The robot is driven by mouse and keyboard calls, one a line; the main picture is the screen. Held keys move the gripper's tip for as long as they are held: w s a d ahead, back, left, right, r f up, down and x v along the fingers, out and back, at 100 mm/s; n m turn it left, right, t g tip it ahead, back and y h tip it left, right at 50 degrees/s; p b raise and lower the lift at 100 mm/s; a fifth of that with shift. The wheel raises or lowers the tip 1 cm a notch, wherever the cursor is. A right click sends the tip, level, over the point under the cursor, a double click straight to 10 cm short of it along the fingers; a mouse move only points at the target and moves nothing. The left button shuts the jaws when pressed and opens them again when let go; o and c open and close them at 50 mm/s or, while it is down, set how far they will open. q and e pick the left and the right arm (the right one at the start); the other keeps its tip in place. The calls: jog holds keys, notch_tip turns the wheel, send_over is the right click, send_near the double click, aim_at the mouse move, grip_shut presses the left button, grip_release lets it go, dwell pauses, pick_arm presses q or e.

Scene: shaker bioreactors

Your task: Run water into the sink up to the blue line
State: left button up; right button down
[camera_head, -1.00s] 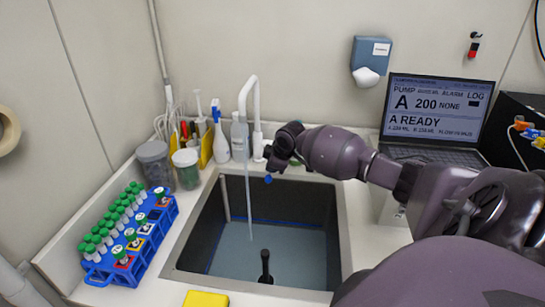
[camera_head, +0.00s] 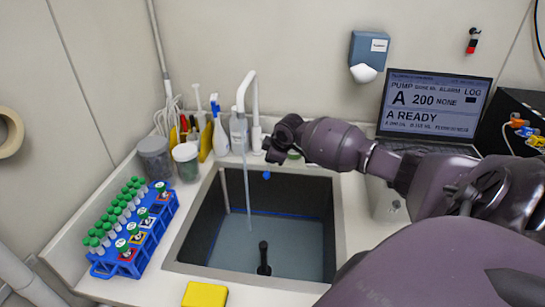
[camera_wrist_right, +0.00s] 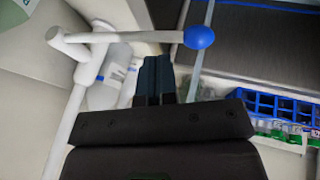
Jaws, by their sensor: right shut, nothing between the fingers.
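The sink (camera_head: 180,245) is a dark basin with a blue line (camera_head: 285,215) around its inner walls. Pale water (camera_head: 225,258) covers its bottom, its surface close beneath the line at the back; the exact gap is hard to tell. A thin water stream (camera_head: 248,205) falls from the white tap (camera_head: 252,90). The tap's lever ends in a blue ball (camera_head: 267,175), which also shows in the right wrist view (camera_wrist_right: 198,37). My right gripper (camera_head: 271,156) is beside the lever, just above the ball in the head view. Its fingers (camera_wrist_right: 157,64) are shut and empty. My left gripper is out of view.
A black upright piece (camera_head: 264,258) stands in the sink. A blue tube rack (camera_head: 105,268) and two jars (camera_head: 186,160) are left of the sink; bottles (camera_head: 239,135) stand behind it. A yellow sponge (camera_head: 205,295) lies in front. A laptop (camera_head: 430,105) is at the right.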

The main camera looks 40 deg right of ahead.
pick_arm(q)
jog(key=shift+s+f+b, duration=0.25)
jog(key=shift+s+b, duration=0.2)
jog(key=shift+b, duration=0.1)
pick_arm(e)
jog(key=v, duration=1.1)
jog(key=shift+r, duration=0.3)
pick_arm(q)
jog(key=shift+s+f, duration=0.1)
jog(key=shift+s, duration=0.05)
pick_arm(e)
jog(key=shift+d, duration=0.15)
dwell(5.8)
